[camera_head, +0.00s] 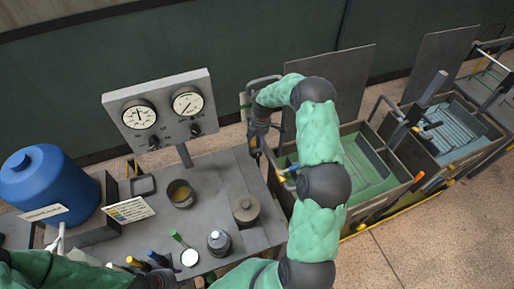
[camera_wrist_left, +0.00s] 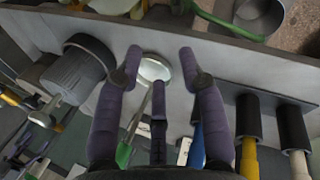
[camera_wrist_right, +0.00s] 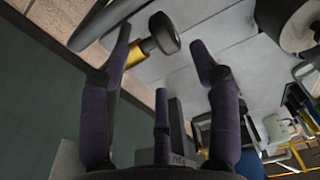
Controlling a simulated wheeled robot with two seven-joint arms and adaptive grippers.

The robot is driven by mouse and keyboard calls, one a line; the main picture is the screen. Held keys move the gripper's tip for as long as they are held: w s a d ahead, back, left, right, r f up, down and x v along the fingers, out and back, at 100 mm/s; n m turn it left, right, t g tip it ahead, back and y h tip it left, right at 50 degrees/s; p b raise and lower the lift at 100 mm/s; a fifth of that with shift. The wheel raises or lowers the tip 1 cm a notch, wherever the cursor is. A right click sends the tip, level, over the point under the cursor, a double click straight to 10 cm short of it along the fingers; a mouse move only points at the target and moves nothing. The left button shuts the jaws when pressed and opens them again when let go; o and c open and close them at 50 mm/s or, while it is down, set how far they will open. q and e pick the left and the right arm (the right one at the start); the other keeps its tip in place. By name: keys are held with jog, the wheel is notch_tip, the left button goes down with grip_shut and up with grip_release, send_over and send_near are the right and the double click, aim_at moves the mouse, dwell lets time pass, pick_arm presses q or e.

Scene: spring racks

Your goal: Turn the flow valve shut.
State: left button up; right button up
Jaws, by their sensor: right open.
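A black rounded handle (camera_wrist_right: 164,33) on a brass-coloured stem (camera_wrist_right: 138,53) shows in the right wrist view; it looks like the flow valve, but I cannot confirm it. My right gripper (camera_wrist_right: 158,52) is open, with the brass stem appearing beyond and between its fingers; I see no contact. In the head view my right gripper (camera_head: 260,138) hangs at the bench's far right side, partly hidden by its arm. My left gripper (camera_wrist_left: 160,55) is open and empty in its wrist view, with a white disc (camera_wrist_left: 154,70) beyond its fingertips. In the head view the left fingers cannot be made out.
A gauge panel (camera_head: 160,83) stands behind the grey bench (camera_head: 222,165).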

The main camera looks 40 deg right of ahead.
jog(key=r, duration=0.5)
jog(key=shift+d, duration=0.2)
dwell(0.3)
